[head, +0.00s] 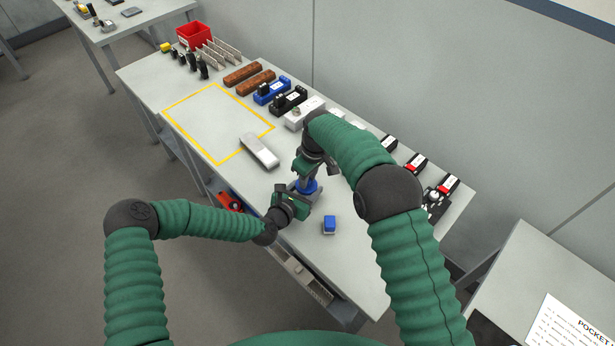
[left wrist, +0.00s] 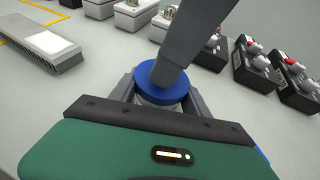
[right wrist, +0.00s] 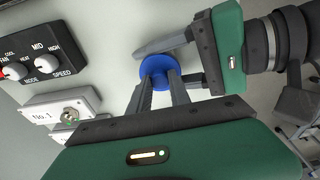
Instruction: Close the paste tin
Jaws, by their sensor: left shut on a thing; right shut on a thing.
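The paste tin has a pale body (left wrist: 160,98) and a round blue lid (left wrist: 165,82). My left gripper (left wrist: 160,92) is shut around the tin from the side. My right gripper (right wrist: 159,80) comes from above and is shut on the blue lid. In the right wrist view the lid (right wrist: 157,66) lies between both pairs of fingers. In the head view the lid (head: 309,187) is partly hidden by my grippers. The lid sits over the body; I cannot tell whether it is fully seated.
A grey-white block (head: 259,150) lies by a yellow-outlined area (head: 205,115). A small blue-topped item (head: 329,225) stands near the front edge. Control boxes (right wrist: 45,62) line the back of the bench. A red bin (head: 193,35) stands at the far end.

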